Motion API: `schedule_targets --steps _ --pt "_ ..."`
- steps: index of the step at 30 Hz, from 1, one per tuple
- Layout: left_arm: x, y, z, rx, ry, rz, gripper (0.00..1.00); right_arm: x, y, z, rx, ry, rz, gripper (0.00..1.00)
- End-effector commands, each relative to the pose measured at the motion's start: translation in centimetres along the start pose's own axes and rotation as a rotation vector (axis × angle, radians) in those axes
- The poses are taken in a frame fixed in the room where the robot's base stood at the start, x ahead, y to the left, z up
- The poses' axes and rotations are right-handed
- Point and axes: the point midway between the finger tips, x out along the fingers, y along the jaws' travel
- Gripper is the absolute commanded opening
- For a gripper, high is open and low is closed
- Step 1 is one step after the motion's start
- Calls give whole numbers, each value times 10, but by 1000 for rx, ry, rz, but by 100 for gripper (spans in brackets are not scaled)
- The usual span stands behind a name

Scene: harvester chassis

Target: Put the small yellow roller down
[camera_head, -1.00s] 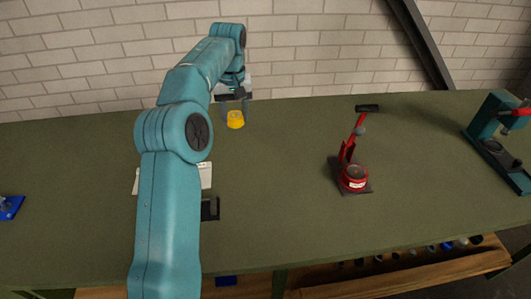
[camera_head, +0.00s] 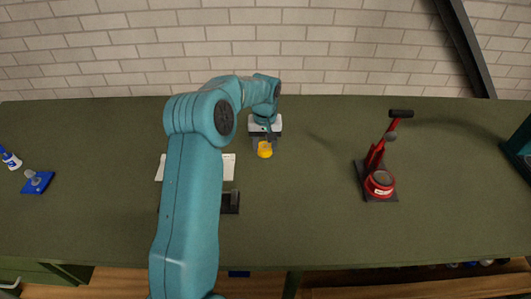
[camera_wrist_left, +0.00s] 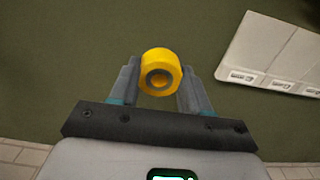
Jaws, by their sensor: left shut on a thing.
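The small yellow roller (camera_head: 265,149) shows below my left gripper (camera_head: 265,143) in the head view, near the back of the green table. In the left wrist view, the yellow roller (camera_wrist_left: 160,71) has a grey ring on its end face. It sits between the two grey fingers of my left gripper (camera_wrist_left: 160,84), which is shut on it. The green table top shows behind it. I cannot tell whether the roller touches the table. My right gripper is not in view.
A white panel (camera_head: 229,167) lies behind my left arm and also shows in the wrist view (camera_wrist_left: 275,55). A red press (camera_head: 378,182) stands to the right. A blue item (camera_head: 37,182) lies at far left. The table (camera_head: 310,215) is clear between arm and press.

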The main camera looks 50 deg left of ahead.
Motion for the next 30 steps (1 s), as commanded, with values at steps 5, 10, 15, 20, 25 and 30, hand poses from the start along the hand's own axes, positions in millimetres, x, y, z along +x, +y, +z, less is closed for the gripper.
schedule_targets --steps 5,10,15,20,25,30 --pt "24 0 0 2 -4 -1 16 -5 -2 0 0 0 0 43" --pt "44 0 -2 1 -1 0 16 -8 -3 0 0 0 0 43" --pt "46 1 -2 1 0 1 16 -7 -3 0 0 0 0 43" --pt "48 1 -2 1 0 1 16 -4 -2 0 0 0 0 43" --pt "48 1 -1 1 0 1 72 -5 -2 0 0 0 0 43" --pt "48 1 -1 1 0 1 72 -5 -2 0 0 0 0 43"
